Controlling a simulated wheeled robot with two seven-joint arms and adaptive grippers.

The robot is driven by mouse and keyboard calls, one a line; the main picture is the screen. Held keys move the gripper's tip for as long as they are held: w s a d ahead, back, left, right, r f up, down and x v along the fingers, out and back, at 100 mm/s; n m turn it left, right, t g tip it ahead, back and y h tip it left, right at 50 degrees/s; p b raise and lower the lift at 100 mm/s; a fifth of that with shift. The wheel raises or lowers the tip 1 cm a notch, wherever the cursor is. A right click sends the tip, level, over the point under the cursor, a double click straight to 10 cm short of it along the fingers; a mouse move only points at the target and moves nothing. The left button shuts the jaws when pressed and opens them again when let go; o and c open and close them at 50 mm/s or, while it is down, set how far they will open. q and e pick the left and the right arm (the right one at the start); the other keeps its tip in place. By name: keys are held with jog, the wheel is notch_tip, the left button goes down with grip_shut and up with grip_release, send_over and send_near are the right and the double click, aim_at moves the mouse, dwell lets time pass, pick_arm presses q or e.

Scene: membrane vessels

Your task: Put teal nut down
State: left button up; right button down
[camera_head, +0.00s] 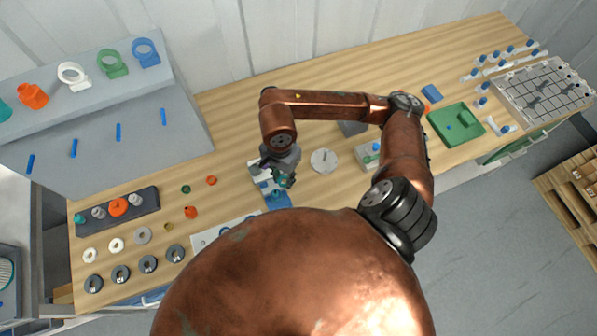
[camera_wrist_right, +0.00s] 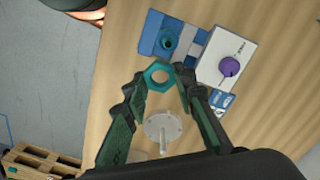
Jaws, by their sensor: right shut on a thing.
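The teal nut (camera_wrist_right: 157,74) is a hexagonal ring with an open hole. In the right wrist view it sits between the fingertips of my right gripper (camera_wrist_right: 159,77), which is shut on it. In the head view my right gripper (camera_head: 283,177) points down over the middle of the bench, above a blue-and-white fixture, and mostly hides the nut. In the wrist view a blue block with a teal round fitting (camera_wrist_right: 167,40) lies just beyond the nut. I cannot tell the nut's exact height above the bench. My left gripper is not in view.
A white box with a purple knob (camera_wrist_right: 229,67) stands beside the blue block. A pale round disc with a stem (camera_head: 324,160) is to the gripper's right. A dark tray of fittings (camera_head: 118,210) and several loose rings lie left. A green tray (camera_head: 455,124) is right.

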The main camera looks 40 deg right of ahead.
jog(key=s+m+p, duration=0.1)
jog(key=s+m, duration=0.5)
jog(key=m, duration=0.2)
jog(key=m+p, duration=0.2)
jog(key=m, duration=0.1)
send_over(298, 173)
jog(key=s, duration=0.1)
jog(key=f, duration=0.8)
jog(key=shift+s+a+f, duration=0.1)
jog(key=shift+a+f, duration=0.05)
jog(key=shift+a, duration=0.2)
jog(key=shift+w+d+f, duration=0.35)
jog(key=shift+w+f, duration=0.1)
jog(key=shift+f, duration=0.25)
notch_tip(298, 173, down, 3)
jog(key=shift+p, duration=0.65)
jog(key=shift+f, duration=0.1)
